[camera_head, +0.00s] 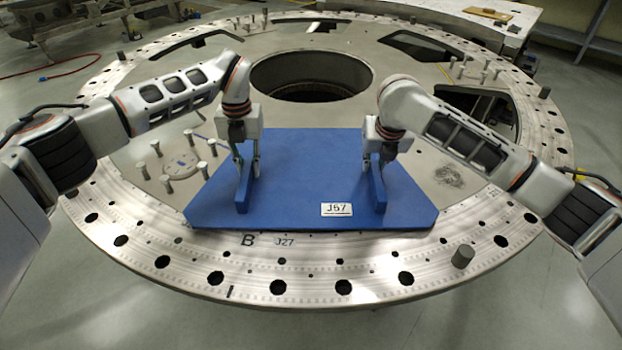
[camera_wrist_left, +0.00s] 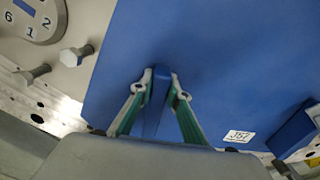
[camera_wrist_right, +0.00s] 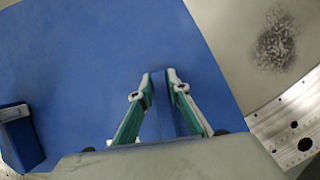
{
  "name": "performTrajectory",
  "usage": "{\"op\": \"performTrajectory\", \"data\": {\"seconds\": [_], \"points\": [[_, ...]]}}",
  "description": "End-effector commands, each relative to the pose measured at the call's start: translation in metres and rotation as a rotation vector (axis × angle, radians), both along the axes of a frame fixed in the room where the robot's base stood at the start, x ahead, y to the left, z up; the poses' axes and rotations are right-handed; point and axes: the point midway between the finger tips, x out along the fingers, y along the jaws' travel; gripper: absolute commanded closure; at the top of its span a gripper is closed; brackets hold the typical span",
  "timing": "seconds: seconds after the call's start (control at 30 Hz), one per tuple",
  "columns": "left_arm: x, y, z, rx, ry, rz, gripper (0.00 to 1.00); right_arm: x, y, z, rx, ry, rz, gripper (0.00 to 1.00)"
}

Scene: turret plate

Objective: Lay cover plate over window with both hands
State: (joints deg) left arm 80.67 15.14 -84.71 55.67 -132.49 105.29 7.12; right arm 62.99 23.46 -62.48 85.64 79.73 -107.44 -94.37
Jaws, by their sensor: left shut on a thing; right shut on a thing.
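The blue cover plate (camera_head: 310,170) lies at the near side of the round turret plate (camera_head: 180,262), by the marks "B" and "J27". It bears a white label "J57" (camera_head: 337,209) and two upright blue handles. My left gripper (camera_head: 246,172) is shut on the left handle (camera_head: 243,193); the wrist view shows its fingers (camera_wrist_left: 160,80) on either side of it. My right gripper (camera_head: 372,165) is shut on the right handle (camera_head: 377,194), also between the fingers in its wrist view (camera_wrist_right: 158,82). No window shows under the plate; whether the plate touches the metal, I cannot tell.
Several bolts (camera_head: 203,168) and a numbered disc (camera_head: 180,163) stand left of the plate. A large round hole (camera_head: 311,76) is behind it. A short peg (camera_head: 463,256) stands on the rim at front right. A dark scuffed patch (camera_head: 448,176) lies to the right.

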Motion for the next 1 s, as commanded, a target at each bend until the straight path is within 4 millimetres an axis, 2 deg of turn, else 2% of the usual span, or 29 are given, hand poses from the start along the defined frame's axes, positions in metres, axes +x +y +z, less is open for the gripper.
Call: {"op": "performTrajectory", "data": {"seconds": [0.3,0.33,0.4,0.77,0.87,1.0], "points": [[0.000,-0.001,-0.017,-0.002,0.003,-0.001,1.00,0.000,0.001,-0.017,0.003,0.002,0.001,1.00],[-0.001,-0.001,-0.017,-0.001,0.004,-0.001,0.79,-0.001,0.001,-0.017,0.001,0.004,0.002,0.79],[-0.001,-0.001,-0.015,-0.001,0.004,-0.001,0.67,-0.001,0.001,-0.015,0.001,0.004,0.002,0.67],[0.000,0.000,-0.013,0.000,0.003,0.000,0.67,0.000,0.000,-0.015,0.000,0.004,0.000,0.67],[0.001,0.000,-0.004,0.000,0.000,-0.001,0.67,0.000,0.000,-0.015,0.000,0.004,0.000,0.67],[0.001,0.000,0.020,0.000,-0.001,-0.001,0.67,0.000,0.000,-0.015,0.000,0.004,0.000,0.67]]}}
